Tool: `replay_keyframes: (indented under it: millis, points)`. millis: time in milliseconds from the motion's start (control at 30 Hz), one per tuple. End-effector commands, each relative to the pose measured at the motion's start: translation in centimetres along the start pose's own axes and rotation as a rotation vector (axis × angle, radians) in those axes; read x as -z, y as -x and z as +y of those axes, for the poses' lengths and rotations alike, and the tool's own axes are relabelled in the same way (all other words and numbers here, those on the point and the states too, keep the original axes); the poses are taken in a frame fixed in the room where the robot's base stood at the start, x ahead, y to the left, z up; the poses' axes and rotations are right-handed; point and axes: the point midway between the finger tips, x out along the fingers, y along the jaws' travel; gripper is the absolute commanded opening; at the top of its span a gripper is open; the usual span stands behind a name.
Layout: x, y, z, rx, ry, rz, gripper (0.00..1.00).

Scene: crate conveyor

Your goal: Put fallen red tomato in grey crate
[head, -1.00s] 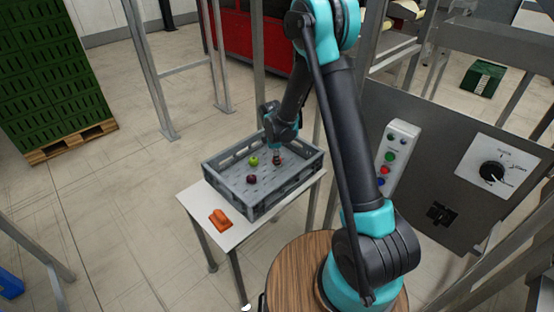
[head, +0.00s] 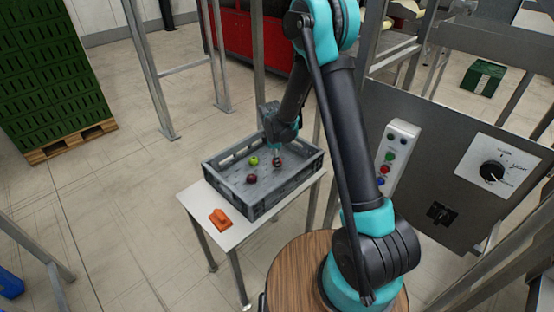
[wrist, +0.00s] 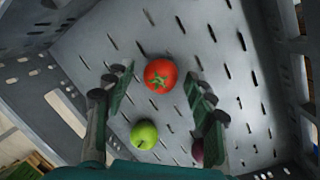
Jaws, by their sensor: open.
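The red tomato (wrist: 160,75) lies on the slotted floor of the grey crate (wrist: 95,45) in the wrist view, just beyond and between my fingertips. My gripper (wrist: 163,92) is open, with a finger on each side and a visible gap to the tomato. In the head view my gripper (head: 277,158) is lowered inside the grey crate (head: 262,203), near its right side. It mostly hides the tomato there.
A green apple (wrist: 144,134) and a dark red fruit (wrist: 197,150) also lie in the crate, close to my fingers. The crate walls surround my gripper. An orange object (head: 220,218) lies on the white table (head: 240,236) in front of the crate.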

Motion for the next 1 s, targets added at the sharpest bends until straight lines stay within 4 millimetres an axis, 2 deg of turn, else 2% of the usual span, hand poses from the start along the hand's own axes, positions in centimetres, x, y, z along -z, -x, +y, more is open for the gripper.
replay_keyframes:
  millis: [600, 900, 1000]
  points:
    - [0.0, 10.1, 0.0, 0.0, 0.001, 0.0, 0.55]
    - [-0.1, 11.7, -0.1, 0.0, -0.002, 0.0, 0.55]
    - [-0.9, 12.1, -0.5, -0.003, -0.041, 0.004, 0.55]
